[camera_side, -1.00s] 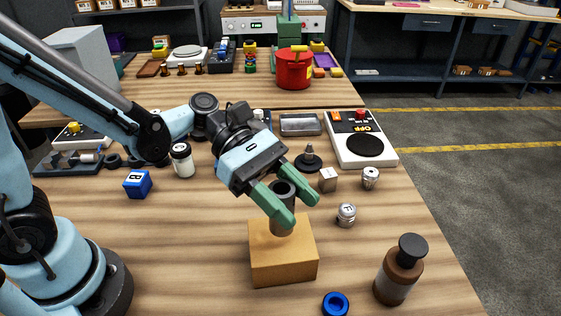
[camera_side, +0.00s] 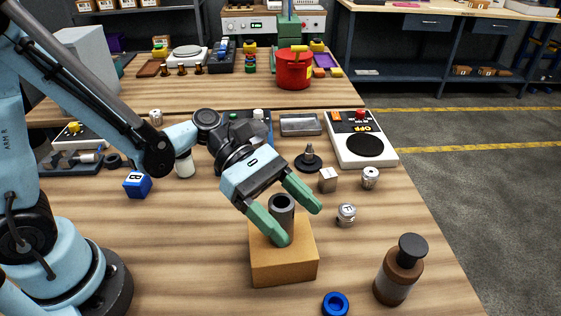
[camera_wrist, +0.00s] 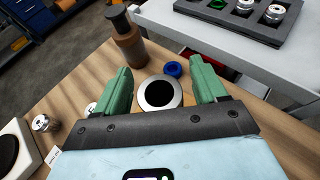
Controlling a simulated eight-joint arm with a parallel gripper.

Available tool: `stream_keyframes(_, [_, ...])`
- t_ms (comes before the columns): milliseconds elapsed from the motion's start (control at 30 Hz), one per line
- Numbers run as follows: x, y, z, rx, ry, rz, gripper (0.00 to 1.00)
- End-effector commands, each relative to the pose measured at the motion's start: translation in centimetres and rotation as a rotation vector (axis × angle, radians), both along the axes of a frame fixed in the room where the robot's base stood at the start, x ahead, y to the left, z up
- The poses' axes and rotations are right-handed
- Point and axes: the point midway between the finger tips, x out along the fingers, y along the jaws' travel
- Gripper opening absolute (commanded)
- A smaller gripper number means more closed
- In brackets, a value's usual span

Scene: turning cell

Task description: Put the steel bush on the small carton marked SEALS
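The steel bush (camera_side: 282,215), a dark grey hollow cylinder, stands upright on top of the small tan carton (camera_side: 284,266). No SEALS marking shows on the faces in view. My gripper (camera_side: 291,218) is open, its green fingers spread on either side of the bush. In the wrist view, the bush (camera_wrist: 160,93) shows end-on as a bright ring with a dark bore, between the fingertips of my gripper (camera_wrist: 163,85), with gaps on both sides.
A brown bottle (camera_side: 399,270) and a blue ring (camera_side: 335,304) stand right of the carton. A blue block (camera_side: 138,184) sits left. The table's front left is mostly clear.

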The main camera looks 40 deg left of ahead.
Motion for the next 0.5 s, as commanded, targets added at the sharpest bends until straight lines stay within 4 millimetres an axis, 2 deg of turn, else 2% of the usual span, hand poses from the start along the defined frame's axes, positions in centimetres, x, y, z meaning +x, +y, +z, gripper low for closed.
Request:
stream_keyframes(300, [0.0,0.1,0.4,0.0,0.0,0.001,0.71])
stream_keyframes(500, [0.1,3.1,1.6,0.0,0.0,0.008,0.71])
